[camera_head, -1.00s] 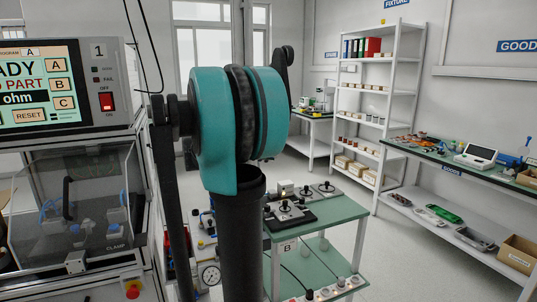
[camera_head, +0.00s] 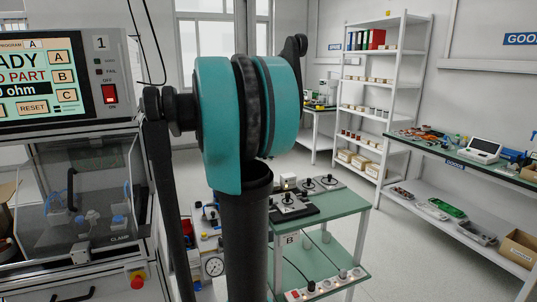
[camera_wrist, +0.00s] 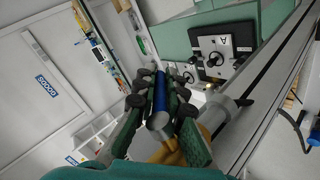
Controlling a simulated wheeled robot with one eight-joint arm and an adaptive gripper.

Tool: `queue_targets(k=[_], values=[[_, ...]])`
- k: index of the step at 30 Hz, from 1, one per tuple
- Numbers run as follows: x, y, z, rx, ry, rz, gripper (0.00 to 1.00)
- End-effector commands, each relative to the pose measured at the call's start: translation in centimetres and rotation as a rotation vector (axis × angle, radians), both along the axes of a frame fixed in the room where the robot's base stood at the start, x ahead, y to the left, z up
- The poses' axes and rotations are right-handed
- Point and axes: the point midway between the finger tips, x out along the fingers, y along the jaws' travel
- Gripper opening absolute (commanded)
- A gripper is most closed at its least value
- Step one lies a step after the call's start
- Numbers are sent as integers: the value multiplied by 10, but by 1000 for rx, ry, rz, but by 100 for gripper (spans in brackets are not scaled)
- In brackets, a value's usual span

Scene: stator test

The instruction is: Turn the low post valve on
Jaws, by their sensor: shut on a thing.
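In the wrist view my gripper (camera_wrist: 160,100) is shut on a blue handle (camera_wrist: 160,92) with a rounded silver end, the dark pads pressing it from both sides. A yellow part (camera_wrist: 182,152) shows partly below the handle, behind my fingers. A silver cylindrical part (camera_wrist: 222,109) stands just right of the fingers, next to a long grey rail. The joint between the handle and the valve is hidden, so I cannot tell how the valve is set. In the head view my arm hides my gripper and the handle.
A green-topped cart (camera_head: 335,207) with black-knobbed fixtures stands right of my arm. A pressure gauge (camera_head: 213,266) is low behind it. The test cabinet (camera_head: 75,190) is close on the left. A white shelf (camera_head: 385,100) and a workbench (camera_head: 470,160) stand farther right, with open floor before them.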

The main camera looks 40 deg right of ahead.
Motion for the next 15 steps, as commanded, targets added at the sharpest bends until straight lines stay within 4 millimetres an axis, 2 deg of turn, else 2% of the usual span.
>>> queue_targets(k=[3, 4, 6, 15], values=[[0, 0, 0, 0, 0, 0, 0], [0, 0, 0, 0, 0, 0, 11], [0, 0, 0, -1, 0, 1, 20], [0, 1, 1, -1, 0, 1, 20]])
